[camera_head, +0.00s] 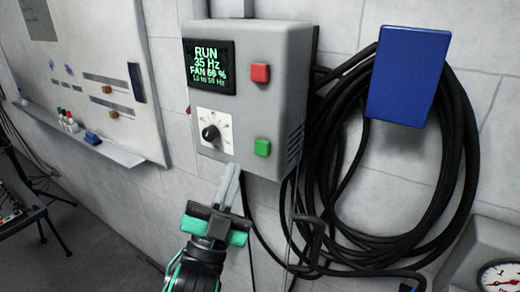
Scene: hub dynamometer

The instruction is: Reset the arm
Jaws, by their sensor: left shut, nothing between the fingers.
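My left gripper (235,171) is in the lower middle of the head view, with its fingers together and nothing between them. Its fingertips are just below or in front of the lower edge of a grey wall control box (270,52); I cannot tell whether they touch it. The box has a lit display (209,67) reading RUN, 35 Hz, FAN 66 %. A black knob (210,133) sits on a white dial plate below the display. A red button (260,73) and a green button (262,147) are on the box's right side. My right gripper is not in view.
A thick black cable coil (458,190) hangs at the right under a blue plate (408,75). A round gauge (500,276) is at the lower right corner. A whiteboard (75,75) with a marker tray (120,156) is on the left wall.

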